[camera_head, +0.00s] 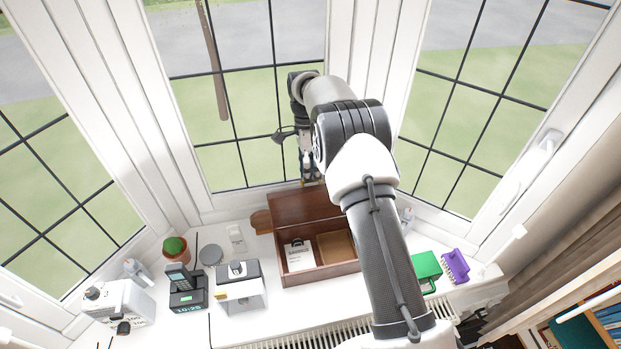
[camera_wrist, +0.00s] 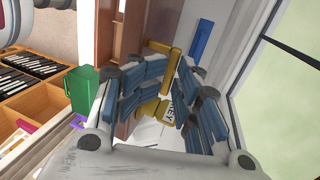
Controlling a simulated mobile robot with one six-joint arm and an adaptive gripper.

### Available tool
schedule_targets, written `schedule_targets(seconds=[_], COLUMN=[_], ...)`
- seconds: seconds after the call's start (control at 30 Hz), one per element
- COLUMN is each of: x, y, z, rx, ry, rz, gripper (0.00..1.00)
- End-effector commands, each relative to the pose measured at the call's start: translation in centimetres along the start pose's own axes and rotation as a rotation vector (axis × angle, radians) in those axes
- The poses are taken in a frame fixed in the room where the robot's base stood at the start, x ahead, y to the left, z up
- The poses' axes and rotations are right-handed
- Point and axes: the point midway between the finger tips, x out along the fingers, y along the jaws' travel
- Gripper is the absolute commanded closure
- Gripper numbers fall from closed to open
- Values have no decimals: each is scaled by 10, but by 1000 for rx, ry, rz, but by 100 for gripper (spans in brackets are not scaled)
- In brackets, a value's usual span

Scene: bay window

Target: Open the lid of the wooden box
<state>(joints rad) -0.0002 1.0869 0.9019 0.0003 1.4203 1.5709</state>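The brown wooden box (camera_head: 291,278) stands on the white sill in the head view. Its lid (camera_head: 300,204) is raised at the back, and the inside shows, with a white card (camera_head: 298,254) in the left part. My gripper (camera_head: 310,180) is at the upper edge of the raised lid, near its middle; contact cannot be told. In the wrist view my gripper (camera_wrist: 176,70) has its blue-padded fingers apart, with a yellow object (camera_wrist: 147,107) showing between and beyond them. Brown wood (camera_wrist: 152,28) rises just past the fingers. My arm hides the box's right end.
A brown wooden piece (camera_head: 261,222) lies left of the lid. A green object (camera_head: 427,268) and a purple one (camera_head: 455,266) stand right. Window panes are close behind.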

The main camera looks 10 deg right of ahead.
Motion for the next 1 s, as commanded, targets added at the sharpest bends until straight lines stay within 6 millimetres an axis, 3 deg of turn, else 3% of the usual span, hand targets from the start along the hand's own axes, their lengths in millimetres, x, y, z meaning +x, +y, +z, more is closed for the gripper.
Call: schedule_targets(seconds=[0.2, 0.4, 1.0], x=[-45, -70, -77], y=[12, 20, 23], z=[0, 0, 0], rx=[0, 0, -4], ry=[0, 0, 0], rz=[-5, -2, -3], gripper=[71, 71, 71])
